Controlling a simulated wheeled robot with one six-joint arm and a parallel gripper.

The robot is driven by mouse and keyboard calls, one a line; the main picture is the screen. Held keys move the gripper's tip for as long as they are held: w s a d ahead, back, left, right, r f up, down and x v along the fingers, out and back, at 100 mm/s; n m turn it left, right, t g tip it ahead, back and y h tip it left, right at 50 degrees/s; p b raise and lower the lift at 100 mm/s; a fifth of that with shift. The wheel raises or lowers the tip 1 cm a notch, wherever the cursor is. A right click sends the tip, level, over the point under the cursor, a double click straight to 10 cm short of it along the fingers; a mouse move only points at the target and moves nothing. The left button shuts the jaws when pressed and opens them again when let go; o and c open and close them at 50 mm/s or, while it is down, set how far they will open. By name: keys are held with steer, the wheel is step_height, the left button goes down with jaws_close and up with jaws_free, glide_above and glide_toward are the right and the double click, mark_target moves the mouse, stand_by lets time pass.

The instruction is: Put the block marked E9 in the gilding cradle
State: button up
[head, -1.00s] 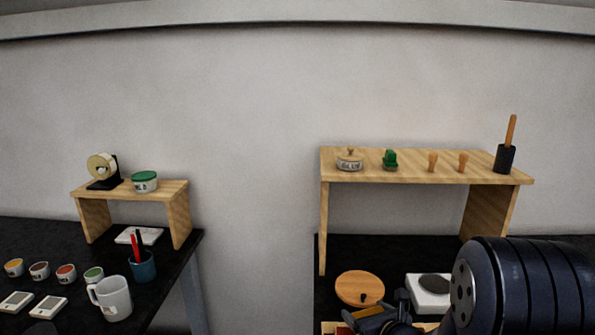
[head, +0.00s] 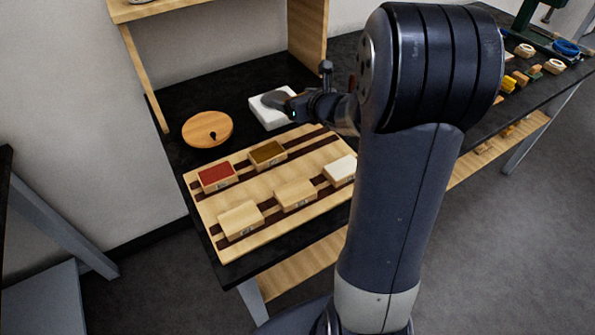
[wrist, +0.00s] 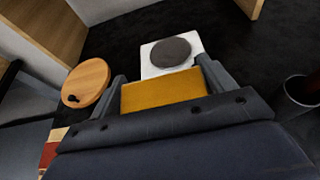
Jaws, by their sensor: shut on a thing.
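My gripper (wrist: 162,80) is shut on an ochre-topped block (wrist: 164,92), held between both fingers in the wrist view. No marking on it is readable there, so I cannot tell whether it is E9. In the head view my gripper (head: 292,104) is over the right side of a white square piece (head: 265,118) with a dark grey disc, and the held block is not clear. The white piece lies beyond the block in the wrist view (wrist: 150,67). Nothing in view is marked as the gilding cradle, so I cannot tell which thing it is.
A striped wooden board (head: 240,190) carries several blocks, including a red-topped one (head: 217,177) and an olive-topped one (head: 267,154). A round wooden disc (head: 204,127) with a dark knob lies left of the white piece. A dark cup (wrist: 301,91) stands at right in the wrist view.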

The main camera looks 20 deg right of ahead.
steer(key=b, duration=0.2)
glide_above(300, 133)
step_height(300, 133, down, 5)
steer(key=shift+s+a+f, duration=0.1)
steer(key=shift+f, duration=2.25)
steer(key=shift+f+b, duration=0.2)
steer(key=shift+b, duration=0.1)
steer(key=o, duration=1)
steer(key=shift+r, duration=0.1)
steer(key=shift+r, duration=0.1)
